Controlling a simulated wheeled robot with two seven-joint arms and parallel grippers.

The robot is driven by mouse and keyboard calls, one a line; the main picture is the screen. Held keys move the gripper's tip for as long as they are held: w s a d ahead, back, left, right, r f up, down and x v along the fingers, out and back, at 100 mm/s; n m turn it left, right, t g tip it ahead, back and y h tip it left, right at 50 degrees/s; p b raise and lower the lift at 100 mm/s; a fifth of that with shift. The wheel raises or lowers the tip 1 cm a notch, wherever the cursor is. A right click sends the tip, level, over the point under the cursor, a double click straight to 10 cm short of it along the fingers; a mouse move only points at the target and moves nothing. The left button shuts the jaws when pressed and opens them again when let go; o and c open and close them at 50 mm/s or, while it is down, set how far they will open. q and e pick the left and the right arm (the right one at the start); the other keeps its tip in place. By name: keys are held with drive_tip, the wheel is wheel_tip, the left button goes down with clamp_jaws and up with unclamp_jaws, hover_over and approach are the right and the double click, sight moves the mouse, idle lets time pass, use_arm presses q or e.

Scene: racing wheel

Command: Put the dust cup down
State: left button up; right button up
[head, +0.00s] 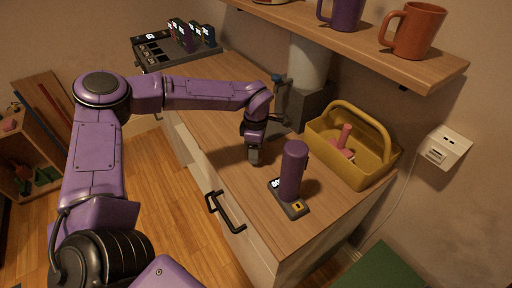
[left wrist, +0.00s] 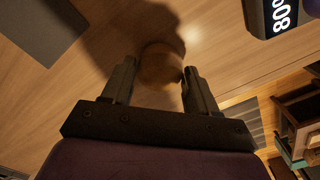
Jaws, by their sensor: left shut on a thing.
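My left gripper (head: 254,156) points down just above or at the wooden counter, left of the purple cylinder. In the left wrist view its two fingers (left wrist: 160,85) stand either side of a small round brown thing, which I take to be the dust cup (left wrist: 161,62). The gripper is shut on it. The cup is dim there, and I cannot make it out in the head view, where the gripper hides it. Whether its bottom touches the counter I cannot tell. My right gripper is not in view.
A purple cylinder (head: 292,172) stands on a dark base with a display (head: 292,208) near the counter's front. A yellow basket (head: 375,172) is at right, a grey stand (head: 309,104) behind. The counter (head: 222,118) is clear left of my gripper. A mug shelf (head: 350,42) overhangs the back.

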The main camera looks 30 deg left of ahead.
use_arm(q)
drive_tip(key=shift+w, duration=0.15)
drive_tip(key=shift+f, duration=0.15)
drive_tip(key=o, duration=1)
drive_tip(key=shift+o, duration=0.2)
wheel_tip(320, 180, up, 12)
drive_tip(key=b, duration=0.1)
drive_tip(key=shift+r, duration=0.2)
